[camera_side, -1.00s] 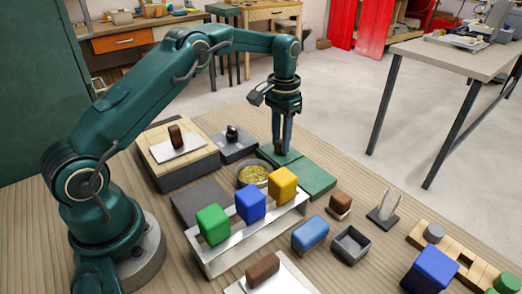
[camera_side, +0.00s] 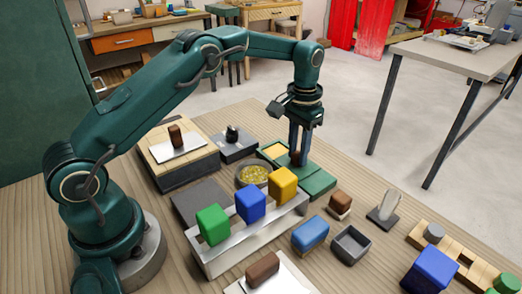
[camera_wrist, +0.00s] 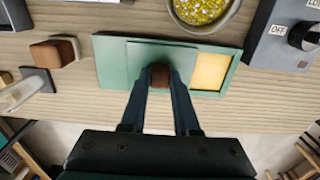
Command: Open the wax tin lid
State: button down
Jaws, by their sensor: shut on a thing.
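The wax tin (camera_side: 318,187) is a flat green box on the table, with yellow wax (camera_side: 272,151) showing at its far left end in the side view. In the wrist view the wax (camera_wrist: 210,72) shows at the right end of the tin (camera_wrist: 108,65). The green lid (camera_wrist: 135,57) is slid to the left there, over the tin's middle and left part. My gripper (camera_side: 299,160) points down and is shut on the brown lid knob (camera_wrist: 160,76). The fingers (camera_wrist: 160,82) sit on either side of the knob.
A bowl of yellow bits (camera_side: 253,174) stands close beside the tin. A rack with green, blue and yellow blocks (camera_side: 250,234) is in front. A brown block (camera_side: 340,203) and a grey open box (camera_side: 351,245) lie to the right. An OFF-marked switch box (camera_wrist: 282,40) is near the tin.

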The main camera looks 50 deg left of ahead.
aim_at(303, 168)
jog(key=shift+d, duration=1.1)
jog(key=shift+r, duration=0.1)
jog(key=c, duration=0.6)
grip_release()
jog(key=shift+c, duration=0.2)
jog(key=shift+r, duration=2.5)
jog(key=shift+r, duration=0.1)
